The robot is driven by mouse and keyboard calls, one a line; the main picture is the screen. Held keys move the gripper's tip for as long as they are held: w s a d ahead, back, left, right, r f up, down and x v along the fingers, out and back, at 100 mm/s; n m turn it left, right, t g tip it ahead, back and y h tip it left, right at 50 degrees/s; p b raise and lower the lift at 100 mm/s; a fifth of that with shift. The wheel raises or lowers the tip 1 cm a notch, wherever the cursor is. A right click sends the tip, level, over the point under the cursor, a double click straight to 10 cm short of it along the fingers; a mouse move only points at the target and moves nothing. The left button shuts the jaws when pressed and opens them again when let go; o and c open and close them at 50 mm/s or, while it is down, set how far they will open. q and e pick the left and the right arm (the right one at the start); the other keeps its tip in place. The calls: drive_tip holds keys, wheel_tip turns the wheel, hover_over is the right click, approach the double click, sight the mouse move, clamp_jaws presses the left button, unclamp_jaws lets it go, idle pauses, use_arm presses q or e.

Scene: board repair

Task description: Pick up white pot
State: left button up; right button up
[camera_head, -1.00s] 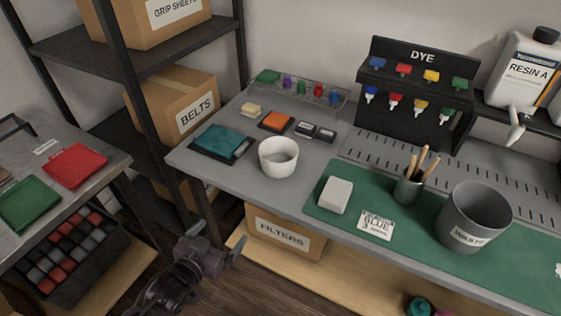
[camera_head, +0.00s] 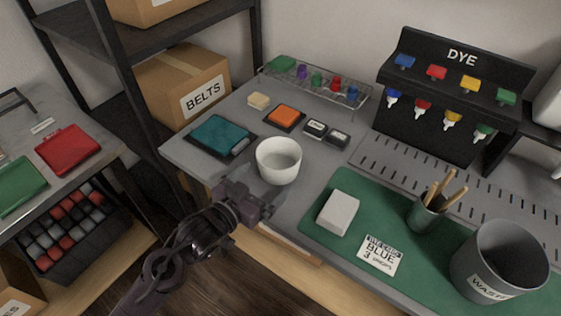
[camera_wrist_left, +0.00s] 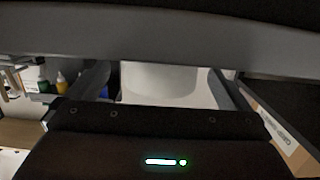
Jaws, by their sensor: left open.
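The white pot (camera_head: 278,161) stands upright on the grey workbench, near its front edge, left of the green mat. My left gripper (camera_head: 258,196) is at the bench's front edge, just in front of and a little below the pot in the head view. In the left wrist view the white pot (camera_wrist_left: 160,84) shows ahead between the two spread fingers (camera_wrist_left: 158,90); its upper part is cut off by a dark band. The gripper is open; I cannot tell whether a finger touches the pot. My right gripper is in neither view.
A teal pad (camera_head: 222,136) lies left of the pot. A white block (camera_head: 339,213) and a pen cup (camera_head: 427,213) stand on the green mat (camera_head: 318,240), with a grey waste bin (camera_head: 500,262) farther right. A shelf post rises at the left.

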sight(279, 162)
use_arm(q)
drive_tip(key=x, duration=0.5)
drive_tip(key=shift+w+a, duration=0.1)
drive_tip(key=shift+w, duration=0.05)
drive_tip(key=c, duration=0.9)
